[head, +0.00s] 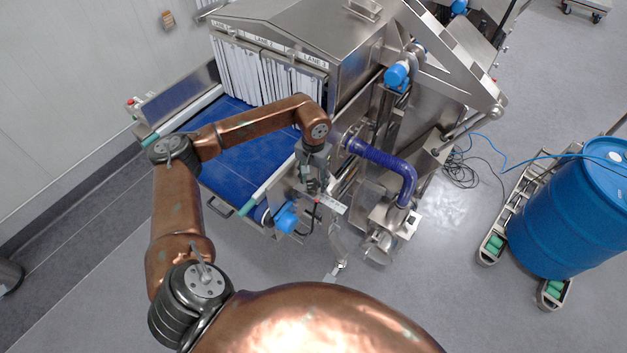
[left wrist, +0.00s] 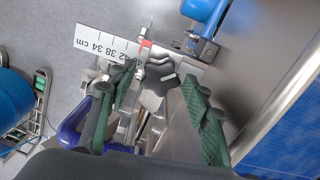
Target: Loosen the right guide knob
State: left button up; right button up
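The dark lobed knob (left wrist: 158,76), with a pale mark on one lobe, is in the left wrist view, beside a white scale (left wrist: 108,44) marked in cm with a red pointer (left wrist: 146,45). My left gripper (left wrist: 157,82) is open, one green-padded finger on each side of the knob. Gaps show between the fingers and the knob. In the head view my left gripper (head: 316,184) points down at the near right corner of the conveyor, above the scale (head: 331,204); the knob is too hidden there to tell. My right gripper is not in view.
The blue belt (head: 255,160) runs into a steel tunnel (head: 290,38) with strip curtains. A blue fitting (head: 286,219) sits close to my left gripper. A purple hose (head: 385,158) is to its right. A blue drum (head: 570,215) stands at the far right.

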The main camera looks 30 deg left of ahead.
pick_arm(q)
jog(key=c, duration=1)
jog(key=n+b, duration=0.3)
jog(key=shift+f, duration=0.1)
jog(key=shift+n+b, duration=0.8)
jog(key=shift+n, duration=0.3)
jog(key=shift+n+b, duration=0.6)
jog(key=shift+n, duration=0.6)
jog(key=shift+r, duration=0.2)
jog(key=o, duration=1.2)
jog(key=shift+c, duration=0.2)
